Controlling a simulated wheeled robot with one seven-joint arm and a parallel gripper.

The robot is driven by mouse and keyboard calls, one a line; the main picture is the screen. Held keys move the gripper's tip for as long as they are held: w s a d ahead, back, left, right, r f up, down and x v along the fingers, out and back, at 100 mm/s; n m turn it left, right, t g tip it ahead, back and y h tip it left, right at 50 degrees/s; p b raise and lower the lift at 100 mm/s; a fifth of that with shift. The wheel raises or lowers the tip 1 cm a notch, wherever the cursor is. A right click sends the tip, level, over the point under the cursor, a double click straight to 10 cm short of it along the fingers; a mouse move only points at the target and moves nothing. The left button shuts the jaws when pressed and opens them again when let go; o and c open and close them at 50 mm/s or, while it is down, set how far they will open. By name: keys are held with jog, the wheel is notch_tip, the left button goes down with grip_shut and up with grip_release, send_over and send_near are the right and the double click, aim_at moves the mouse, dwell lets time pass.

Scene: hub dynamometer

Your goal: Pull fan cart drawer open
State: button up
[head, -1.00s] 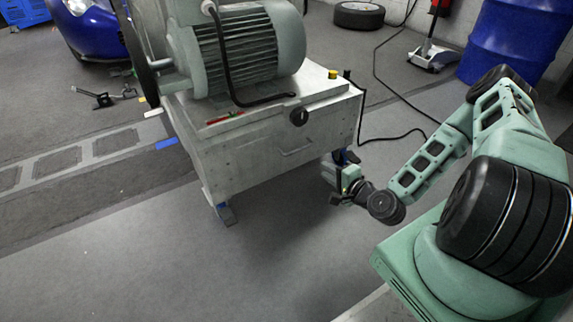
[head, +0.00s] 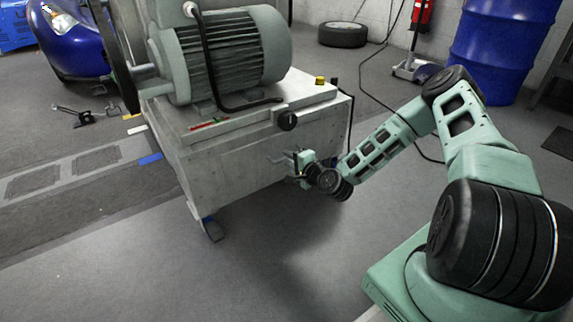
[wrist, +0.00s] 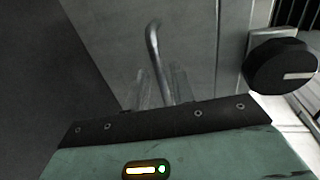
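The fan cart (head: 235,160) is a pale grey metal box with a motor (head: 225,55) on top. Its drawer front looks flush with the cart side. The drawer handle (wrist: 154,48) is a bent metal bar that stands out from the grey panel in the wrist view. In the head view my gripper largely covers the handle. My gripper (head: 284,163) is at the cart's front face, at the handle. In the wrist view its fingers (wrist: 161,88) look spread, with the lower part of the bar between them. I cannot see contact.
A black round knob (head: 287,120) sits on the cart above my gripper, and it also shows close by in the wrist view (wrist: 280,66). A caster (head: 213,229) stands under the near corner. The floor (head: 250,285) in front of the cart is clear. A blue drum (head: 500,45) stands behind my arm.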

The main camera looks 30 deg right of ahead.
jog(key=shift+x, duration=1)
